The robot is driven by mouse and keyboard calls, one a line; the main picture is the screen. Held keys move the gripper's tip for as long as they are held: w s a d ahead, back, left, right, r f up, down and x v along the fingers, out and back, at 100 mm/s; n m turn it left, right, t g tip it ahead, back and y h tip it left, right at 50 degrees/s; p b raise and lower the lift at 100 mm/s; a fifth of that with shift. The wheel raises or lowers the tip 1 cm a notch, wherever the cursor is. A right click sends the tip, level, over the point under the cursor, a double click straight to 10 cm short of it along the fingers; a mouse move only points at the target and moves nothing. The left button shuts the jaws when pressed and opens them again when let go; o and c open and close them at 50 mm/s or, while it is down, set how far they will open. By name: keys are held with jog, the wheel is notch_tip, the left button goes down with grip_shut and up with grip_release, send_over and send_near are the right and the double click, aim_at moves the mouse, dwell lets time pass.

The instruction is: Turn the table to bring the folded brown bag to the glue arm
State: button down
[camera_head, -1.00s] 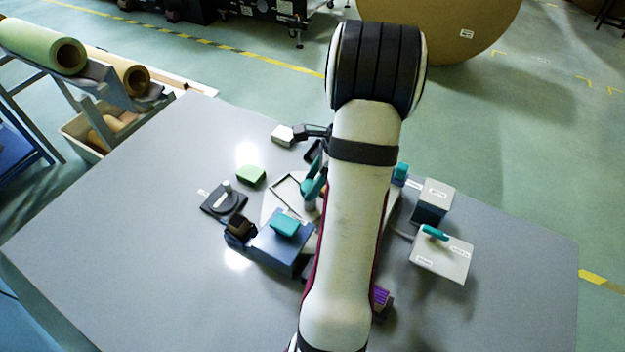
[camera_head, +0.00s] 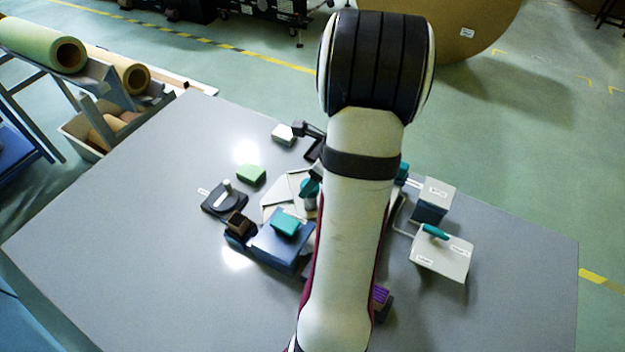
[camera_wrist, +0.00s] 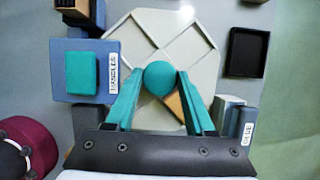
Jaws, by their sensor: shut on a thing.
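The pale turntable (camera_wrist: 195,50), with raised ribs dividing it, fills the middle of the wrist view; its left part also shows in the head view (camera_head: 272,205). A round teal knob (camera_wrist: 158,72) stands on it. My gripper (camera_wrist: 160,80) is shut on this knob, one teal finger on each side. A brown piece (camera_wrist: 174,106), probably the folded brown bag, lies in a compartment beside the right finger, partly hidden by it. A block labelled GLUE (camera_wrist: 246,127) stands at the lower right of the turntable. My arm hides much of the turntable in the head view.
A blue block labelled HANDLES (camera_wrist: 107,88) with a teal pad stands close to the turntable's left. A dark open tray (camera_wrist: 246,53) lies to its upper right. A grey box with a teal handle (camera_head: 442,255) stands at right. The table's left side is clear.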

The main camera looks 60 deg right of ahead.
jog(key=shift+a+m+h, duration=0.15)
jog(key=shift+m+h, duration=0.75)
jog(key=shift+m, duration=1.5)
jog(key=shift+m+g+h, duration=0.5)
jog(key=shift+m, duration=1.1)
jog(key=shift+m+h, duration=0.3)
jog(key=shift+m, duration=0.4)
jog(key=shift+c, duration=1.3)
grip_release()
jog(key=shift+a+r, duration=0.1)
jog(key=v, duration=1.5)
jog(key=shift+w+r, duration=0.2)
jog(key=shift+r, duration=0.15)
